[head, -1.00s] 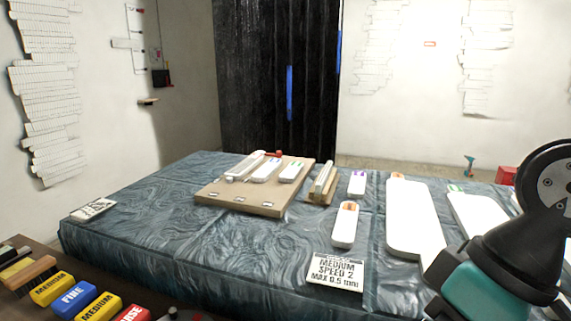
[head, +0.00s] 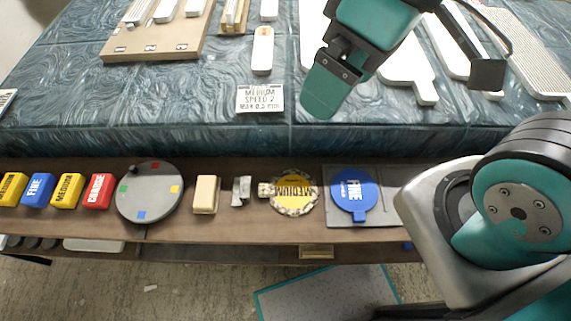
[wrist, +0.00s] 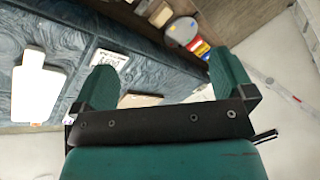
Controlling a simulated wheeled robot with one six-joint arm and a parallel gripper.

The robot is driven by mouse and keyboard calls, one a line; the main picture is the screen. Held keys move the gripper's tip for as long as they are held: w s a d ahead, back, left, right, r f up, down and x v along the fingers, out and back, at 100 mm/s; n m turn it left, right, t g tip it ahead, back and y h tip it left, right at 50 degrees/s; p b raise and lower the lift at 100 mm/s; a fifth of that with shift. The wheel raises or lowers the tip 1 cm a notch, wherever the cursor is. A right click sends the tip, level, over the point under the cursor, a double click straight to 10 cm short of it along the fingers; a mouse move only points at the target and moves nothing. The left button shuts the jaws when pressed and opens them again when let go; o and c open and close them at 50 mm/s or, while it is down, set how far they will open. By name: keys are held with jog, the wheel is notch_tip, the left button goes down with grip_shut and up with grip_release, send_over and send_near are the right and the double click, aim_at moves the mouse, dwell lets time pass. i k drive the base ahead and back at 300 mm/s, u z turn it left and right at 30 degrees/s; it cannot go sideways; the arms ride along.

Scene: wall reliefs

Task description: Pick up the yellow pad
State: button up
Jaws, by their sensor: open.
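The yellow pad (head: 291,191) is a round disc marked MEDIUM with a pale, speckled rim and a small tab on its left. It lies flat on the brown shelf in front of the blue table, in the head view. My gripper (head: 323,100) is above the table's front edge, farther back than the pad and slightly to its right, and not touching it. In the wrist view my gripper (wrist: 166,82) shows two teal fingers spread apart with nothing held between them. I cannot make out the yellow pad in the wrist view.
A blue FINE pad (head: 353,190) lies right of the yellow pad. A small metal piece (head: 241,190), a beige block (head: 206,194) and a grey disc (head: 150,191) lie left. Yellow, blue and red blocks continue leftward. The MEDIUM SPEED 2 sign (head: 260,98) is on the table.

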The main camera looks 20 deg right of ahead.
aim_at(294, 193)
jog(key=z, duration=1.45)
jog(key=k, duration=0.7)
jog(key=u, duration=1.4)
